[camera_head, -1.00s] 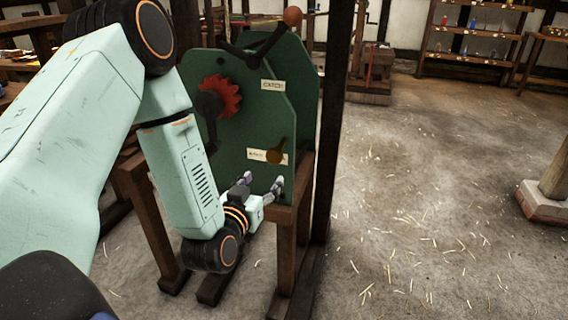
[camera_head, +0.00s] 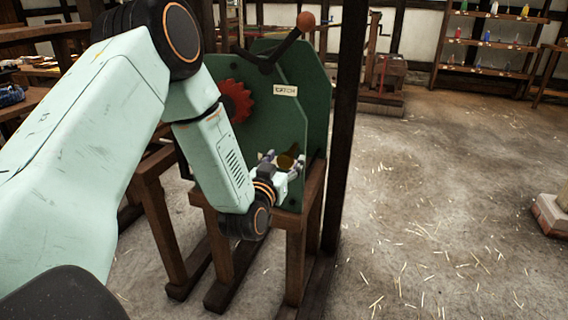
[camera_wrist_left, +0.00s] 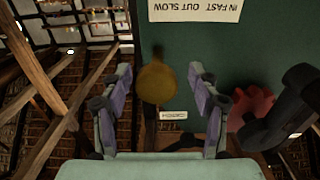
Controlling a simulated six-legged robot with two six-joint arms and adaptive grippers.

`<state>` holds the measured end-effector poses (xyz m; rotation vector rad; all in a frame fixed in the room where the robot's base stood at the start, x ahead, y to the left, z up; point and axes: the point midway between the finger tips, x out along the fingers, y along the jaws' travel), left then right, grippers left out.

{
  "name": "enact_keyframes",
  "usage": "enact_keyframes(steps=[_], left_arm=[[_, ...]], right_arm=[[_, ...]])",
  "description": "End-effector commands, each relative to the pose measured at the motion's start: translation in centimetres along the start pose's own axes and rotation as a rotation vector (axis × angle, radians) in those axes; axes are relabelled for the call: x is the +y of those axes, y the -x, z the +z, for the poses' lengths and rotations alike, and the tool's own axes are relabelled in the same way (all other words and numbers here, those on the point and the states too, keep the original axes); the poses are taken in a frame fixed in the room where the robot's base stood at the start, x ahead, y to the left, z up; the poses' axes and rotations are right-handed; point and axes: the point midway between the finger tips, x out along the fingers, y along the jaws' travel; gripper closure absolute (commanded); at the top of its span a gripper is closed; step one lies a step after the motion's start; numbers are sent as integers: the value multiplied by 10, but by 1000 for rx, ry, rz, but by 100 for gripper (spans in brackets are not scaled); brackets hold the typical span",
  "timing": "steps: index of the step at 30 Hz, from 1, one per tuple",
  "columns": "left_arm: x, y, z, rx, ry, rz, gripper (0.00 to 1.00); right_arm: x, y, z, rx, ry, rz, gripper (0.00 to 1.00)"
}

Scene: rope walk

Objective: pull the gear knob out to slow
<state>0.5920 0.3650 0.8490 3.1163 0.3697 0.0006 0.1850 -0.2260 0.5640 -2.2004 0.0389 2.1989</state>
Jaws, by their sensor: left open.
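The gear knob (camera_head: 287,162) is a round brass-coloured knob on the front of the green machine housing (camera_head: 262,130). My left gripper (camera_head: 283,164) is open in front of it, and in the head view its fingers partly cover the knob. In the left wrist view the knob (camera_wrist_left: 157,83) sits between the two spread fingers of the left gripper (camera_wrist_left: 157,85), nearer the left finger; I cannot tell whether the fingers reach around it. A white label reading "IN FAST OUT SLOW" (camera_wrist_left: 195,10) shows upside down in that view. My right gripper is not in view.
A red gear (camera_head: 237,101) and a crank with an orange ball handle (camera_head: 305,21) are on the machine, near a "CATCH" label (camera_head: 285,91). A dark post (camera_head: 346,120) stands right of the machine.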

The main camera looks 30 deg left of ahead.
Motion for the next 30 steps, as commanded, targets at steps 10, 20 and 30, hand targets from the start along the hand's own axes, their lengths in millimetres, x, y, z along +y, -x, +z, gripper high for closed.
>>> enact_keyframes(steps=[10,20,30], left_arm=[[1,1,0,0,0,0,49],[1,1,0,0,0,0,77],[1,1,0,0,0,0,100]], right_arm=[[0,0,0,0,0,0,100],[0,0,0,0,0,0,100],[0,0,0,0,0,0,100]])
